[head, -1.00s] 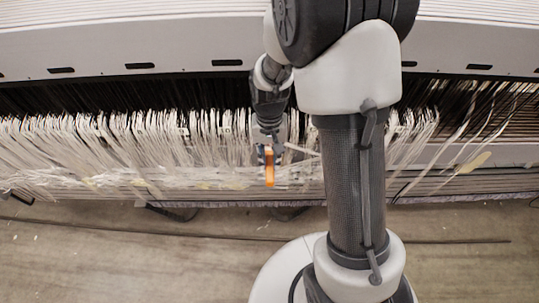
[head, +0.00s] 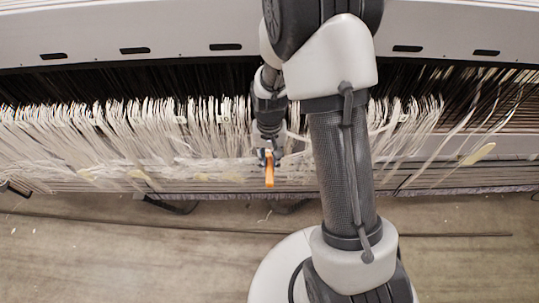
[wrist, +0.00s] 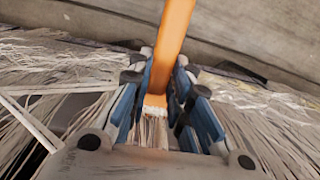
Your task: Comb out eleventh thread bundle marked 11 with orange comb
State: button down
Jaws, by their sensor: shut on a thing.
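My gripper (head: 268,158) is shut on the orange comb (head: 269,176), which points down in front of the hanging threads. In the wrist view the orange comb (wrist: 173,45) sits between the blue-padded fingers of my gripper (wrist: 160,95). A small strand of pale threads shows at the comb's near end, between the fingers; I cannot tell whether they run through its teeth. White thread bundles (head: 150,125) hang in a long row to both sides of my gripper. Small white tags show among them, but no number is readable, so bundle 11 cannot be told apart.
A long white machine beam (head: 170,30) runs above the threads. Dark rails (head: 420,185) lie below them. At the right, loose threads slant with a yellowish tag (head: 478,154). The floor (head: 120,260) in front is mostly clear.

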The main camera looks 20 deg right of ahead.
notch_tip(320, 180, down, 12)
jog(key=shift+w+r, duration=0.25)
jog(key=shift+w, duration=0.1)
dwell(0.9)
jog(key=shift+s+a, duration=0.3)
jog(key=shift+s, duration=0.7)
jog(key=shift+s+a, duration=0.25)
jog(key=shift+s, duration=0.75)
notch_tip(320, 180, up, 25)
jog(key=w+p, duration=0.2)
jog(key=p, duration=1.6)
jog(key=shift+d+p, duration=0.35)
